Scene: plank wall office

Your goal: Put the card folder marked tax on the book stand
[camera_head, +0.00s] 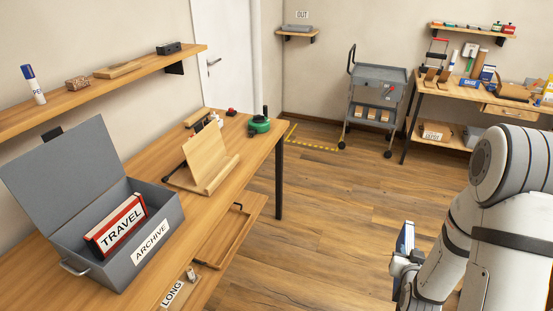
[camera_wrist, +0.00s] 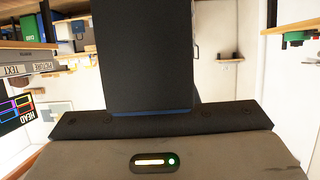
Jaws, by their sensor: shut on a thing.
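The wooden book stand (camera_head: 207,160) stands on the long desk at left, its sloped back board and front ledge empty. My gripper (camera_head: 402,262) is at the lower right in the head view, over the floor and well away from the stand. It is shut on a blue and white card folder (camera_head: 407,238), held upright. In the wrist view the folder (camera_wrist: 145,60) is a dark panel with a blue lower edge between the jaws. No marking on it can be read from here. A red and white folder marked TRAVEL (camera_head: 117,227) sits in the grey ARCHIVE box.
The open ARCHIVE box (camera_head: 165,215) is left of the stand on the desk (camera_head: 215,215). A green tape dispenser (camera_head: 259,125) stands behind the stand. An open drawer (camera_head: 230,235) juts from the desk front. A grey trolley (camera_head: 378,100) and cluttered bench stand at the back; mid-floor is clear.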

